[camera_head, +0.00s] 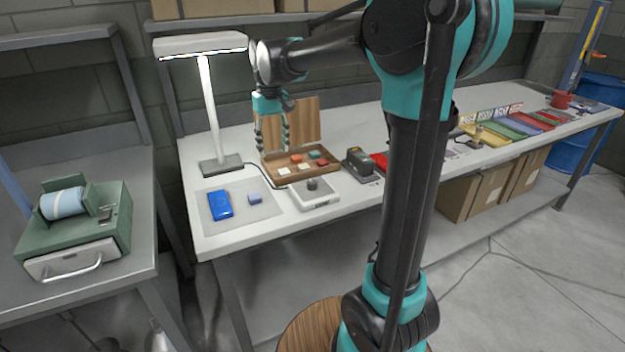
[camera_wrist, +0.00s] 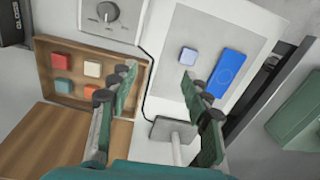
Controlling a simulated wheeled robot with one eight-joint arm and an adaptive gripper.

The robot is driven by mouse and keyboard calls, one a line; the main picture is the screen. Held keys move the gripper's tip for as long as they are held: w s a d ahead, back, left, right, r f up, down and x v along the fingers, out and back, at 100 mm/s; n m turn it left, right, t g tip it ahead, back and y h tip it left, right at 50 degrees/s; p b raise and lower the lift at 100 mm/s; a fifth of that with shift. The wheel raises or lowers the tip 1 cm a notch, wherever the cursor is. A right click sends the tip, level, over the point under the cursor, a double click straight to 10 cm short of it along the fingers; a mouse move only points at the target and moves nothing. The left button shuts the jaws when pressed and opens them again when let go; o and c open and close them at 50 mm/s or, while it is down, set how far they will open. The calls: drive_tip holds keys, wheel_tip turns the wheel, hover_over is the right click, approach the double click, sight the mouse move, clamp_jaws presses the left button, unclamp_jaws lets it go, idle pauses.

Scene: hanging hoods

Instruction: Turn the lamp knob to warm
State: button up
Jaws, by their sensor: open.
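A lamp has a white bar head (camera_head: 201,44) on a white post rising from a grey base (camera_head: 221,165). The base also shows in the wrist view (camera_wrist: 172,130), below and between my fingers. A dark round knob (camera_head: 312,184) sits on a white control box (camera_head: 318,202) at the table's front. In the wrist view the knob (camera_wrist: 108,11) is at the top edge, on the box (camera_wrist: 86,28), with small markings too small to read. My gripper (camera_head: 272,146) is open and empty, pointing down behind and left of the knob, above the tray area. Its two fingers are apart in the wrist view (camera_wrist: 158,76).
A wooden tray (camera_head: 334,166) with several coloured blocks lies behind the control box. A blue case (camera_head: 219,205) and small blue block (camera_head: 255,199) lie on a grey mat (camera_head: 238,214). A black device (camera_head: 359,163) stands right of the box. A cord runs between lamp and box.

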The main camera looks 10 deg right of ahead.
drive_tip(key=n, duration=0.1)
approach(312, 181)
wheel_tip(312, 181, down, 9)
drive_tip(key=shift+s+r, duration=0.1)
drive_tip(key=shift+r, duration=0.05)
idle(0.6)
clamp_jaws()
idle(0.3)
drive_tip(key=m, duration=0.4)
drive_tip(key=shift+m, duration=0.4)
drive_tip(key=m, duration=0.5)
drive_tip(key=shift+s+m, duration=0.1)
drive_tip(key=shift+m, duration=0.2)
